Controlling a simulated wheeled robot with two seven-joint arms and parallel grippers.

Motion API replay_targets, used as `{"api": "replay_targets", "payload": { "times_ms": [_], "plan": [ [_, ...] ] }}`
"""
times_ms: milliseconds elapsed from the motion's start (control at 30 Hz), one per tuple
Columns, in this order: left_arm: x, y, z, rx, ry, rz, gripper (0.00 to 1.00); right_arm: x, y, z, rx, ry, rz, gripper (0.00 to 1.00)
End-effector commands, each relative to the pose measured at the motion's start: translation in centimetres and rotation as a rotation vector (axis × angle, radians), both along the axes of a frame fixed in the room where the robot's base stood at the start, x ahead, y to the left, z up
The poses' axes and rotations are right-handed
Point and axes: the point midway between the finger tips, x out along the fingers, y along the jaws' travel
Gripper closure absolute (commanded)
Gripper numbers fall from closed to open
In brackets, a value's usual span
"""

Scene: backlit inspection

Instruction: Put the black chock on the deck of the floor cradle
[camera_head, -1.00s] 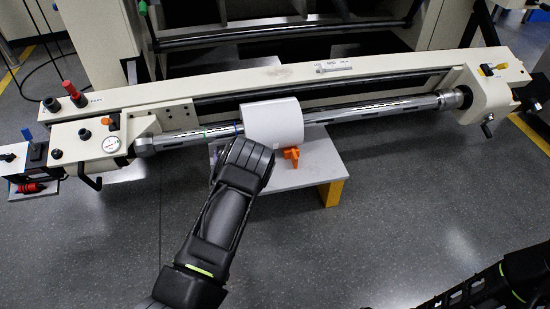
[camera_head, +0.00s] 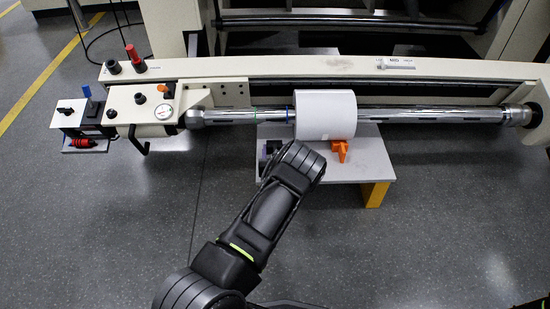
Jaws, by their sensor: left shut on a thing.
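The floor cradle has a light grey deck (camera_head: 374,160) and a yellow leg; it stands under the roller. An orange chock (camera_head: 340,150) sits on the deck, just right of my left wrist. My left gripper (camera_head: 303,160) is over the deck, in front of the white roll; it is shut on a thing. My wrist hides its fingers and most of what they hold, which I take for the black chock. I cannot make out the chock's outline. A dark shape shows on the deck's left side, partly behind my arm. My right gripper is not in view.
A white roll (camera_head: 325,114) is on a chrome shaft (camera_head: 430,115) that runs across the cream machine, close above the deck. A control block with a gauge (camera_head: 163,112) stands at the left. The grey floor in front and to the right is clear.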

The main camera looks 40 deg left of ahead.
Motion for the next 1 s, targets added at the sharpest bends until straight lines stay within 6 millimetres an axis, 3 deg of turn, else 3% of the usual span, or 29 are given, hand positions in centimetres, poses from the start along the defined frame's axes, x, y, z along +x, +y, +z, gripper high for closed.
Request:
{"api": "replay_targets", "payload": {
  "times_ms": [267,733,767,1000],
  "plan": [
    [0.0,0.0,-3.6,0.001,0.001,0.000,0.91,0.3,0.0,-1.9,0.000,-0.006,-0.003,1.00],
    [0.0,0.0,-4.3,0.001,-0.001,0.000,0.91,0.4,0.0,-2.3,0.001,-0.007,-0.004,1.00],
    [0.0,0.0,-4.1,0.000,0.000,0.000,0.43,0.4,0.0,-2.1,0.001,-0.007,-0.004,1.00],
    [0.0,0.0,-4.1,-0.001,0.001,0.000,0.24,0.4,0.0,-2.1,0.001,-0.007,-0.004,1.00]
  ]
}}
